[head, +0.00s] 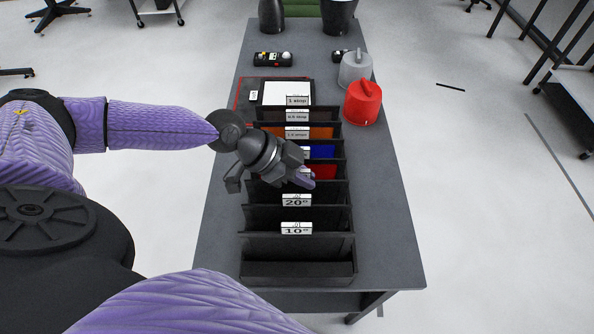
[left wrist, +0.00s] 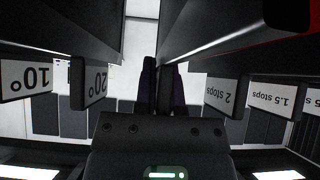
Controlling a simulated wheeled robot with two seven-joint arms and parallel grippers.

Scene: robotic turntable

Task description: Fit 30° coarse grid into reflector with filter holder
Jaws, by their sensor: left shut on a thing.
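My left gripper (head: 308,180) reaches over the black slotted rack on the table and is shut on a thin dark piece between the 20° slot and the 2 stops slot. The left wrist view shows its fingers (left wrist: 164,85) together there. This is where the 30° grid would sit, but its label is hidden behind the fingers and I cannot read it. Two dark reflector-like cones, one on the left (head: 272,14) and one on the right (head: 337,14), stand at the table's far end, cut off by the picture edge. I cannot tell which has the filter holder. My right gripper is not in view.
The rack (head: 298,270) has labelled slots, including a 20° label (head: 296,200) and a 10° label (head: 296,228). A red capped cylinder (head: 363,103) and a grey one (head: 355,70) stand right of it. A small dark device (head: 273,59) lies behind.

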